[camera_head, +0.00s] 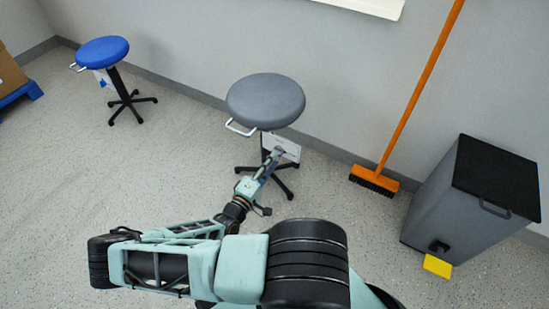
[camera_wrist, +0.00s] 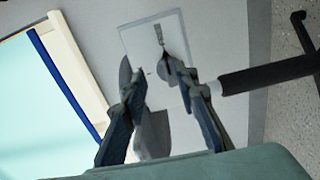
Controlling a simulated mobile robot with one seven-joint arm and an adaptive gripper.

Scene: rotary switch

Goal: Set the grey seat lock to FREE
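The grey stool (camera_head: 265,100) stands near the wall, with a white lock plate (camera_head: 284,146) under its seat. The plate (camera_wrist: 140,38) fills the upper middle of the wrist view. A slim dark pointer-like shape (camera_wrist: 159,34) shows on it, pointing up in the picture; I cannot tell whether it is the knob or a mark. My gripper (camera_head: 274,156) is in front of the plate. In the wrist view my gripper (camera_wrist: 148,68) has its two dark fingers apart, with a gap between the tips and nothing clearly held. The lettering is unreadable and the lever position cannot be told.
A blue stool (camera_head: 103,50) with its own plate stands at the left. An orange broom (camera_head: 374,180) leans on the wall right of the grey stool. A grey bin (camera_head: 445,210) with a yellow pedal stands at the right. The floor left of my arm is clear.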

